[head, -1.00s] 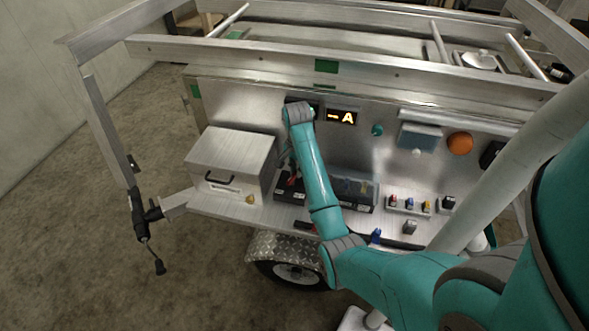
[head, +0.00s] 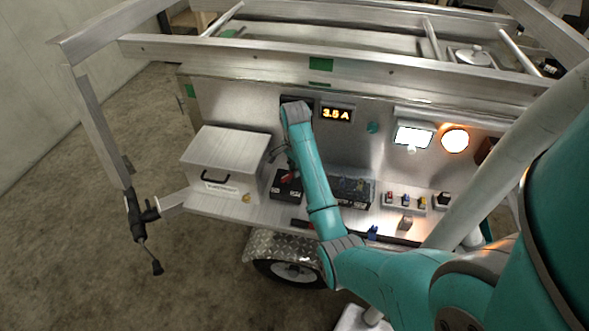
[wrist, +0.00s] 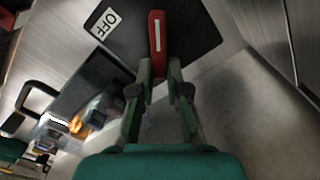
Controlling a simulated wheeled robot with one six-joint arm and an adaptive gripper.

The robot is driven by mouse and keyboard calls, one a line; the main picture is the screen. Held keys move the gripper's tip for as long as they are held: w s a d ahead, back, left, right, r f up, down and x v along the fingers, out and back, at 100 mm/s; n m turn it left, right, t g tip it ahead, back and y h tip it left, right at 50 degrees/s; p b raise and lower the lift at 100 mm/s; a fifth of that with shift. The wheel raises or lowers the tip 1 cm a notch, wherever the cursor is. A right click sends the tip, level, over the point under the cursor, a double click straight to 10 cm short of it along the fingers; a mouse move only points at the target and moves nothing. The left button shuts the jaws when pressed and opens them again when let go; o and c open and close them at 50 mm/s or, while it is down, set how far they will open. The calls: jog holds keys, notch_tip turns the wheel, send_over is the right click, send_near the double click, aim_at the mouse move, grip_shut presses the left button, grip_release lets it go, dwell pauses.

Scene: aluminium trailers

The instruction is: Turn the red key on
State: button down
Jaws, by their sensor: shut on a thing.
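The red key (wrist: 157,38) shows in the wrist view at the top centre, a red handle with a pale line along it, on a dark plate (wrist: 192,22) on the trailer's metal panel. A white "OFF" label (wrist: 106,23) sits to its left. My gripper (wrist: 158,68) is shut on the near end of the red key. In the head view the key and my gripper's fingers are hidden behind my teal arm. The display (head: 336,114) right of my wrist reads "3.5 A".
A lit white lamp (head: 413,135) and a lit orange lamp (head: 455,140) are on the panel to the right. A metal box (head: 228,160) stands on the shelf at left. Black batteries (head: 350,190) sit below, and a frame rail (head: 370,72) runs above.

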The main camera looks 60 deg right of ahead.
jog(key=shift+f, duration=0.1)
jog(key=c, duration=1.2)
grip_release()
jog(key=shift+o, duration=0.2)
jog(key=shift+w, duration=0.1)
